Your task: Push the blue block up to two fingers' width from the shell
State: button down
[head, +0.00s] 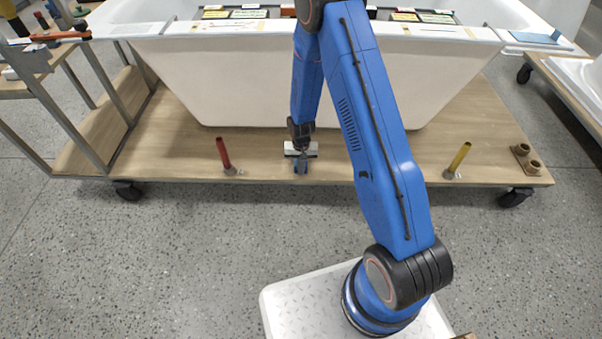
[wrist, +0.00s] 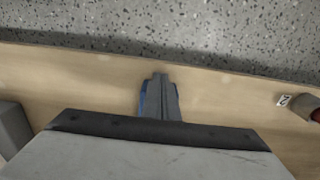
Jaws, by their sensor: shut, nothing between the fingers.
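The white bathtub shell (head: 300,80) stands on the wooden deck, its lower edge behind my gripper. My gripper (head: 301,169) points down at the deck in front of the shell, near the deck's front edge. In the wrist view its grey fingers (wrist: 160,98) are together, with nothing between them. Blue shows along both sides of the fingers in the wrist view (wrist: 145,98). This may be the blue block, mostly hidden by the fingers; I cannot tell whether they touch it. The gap between block and shell is hidden.
A red post (head: 223,152) stands left on the deck and a yellow post (head: 458,158) stands right. Brown cups (head: 527,158) sit at the right corner. The deck's front edge is close, with speckled floor (head: 190,250) beyond. A grey piece (wrist: 12,125) shows in the wrist view.

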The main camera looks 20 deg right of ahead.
jog(key=w+d, duration=0.1)
jog(key=w, duration=0.2)
jog(key=w+d, duration=0.1)
jog(key=w, duration=0.2)
jog(key=w+d, duration=0.1)
jog(key=w, duration=0.2)
jog(key=shift+w, duration=0.15)
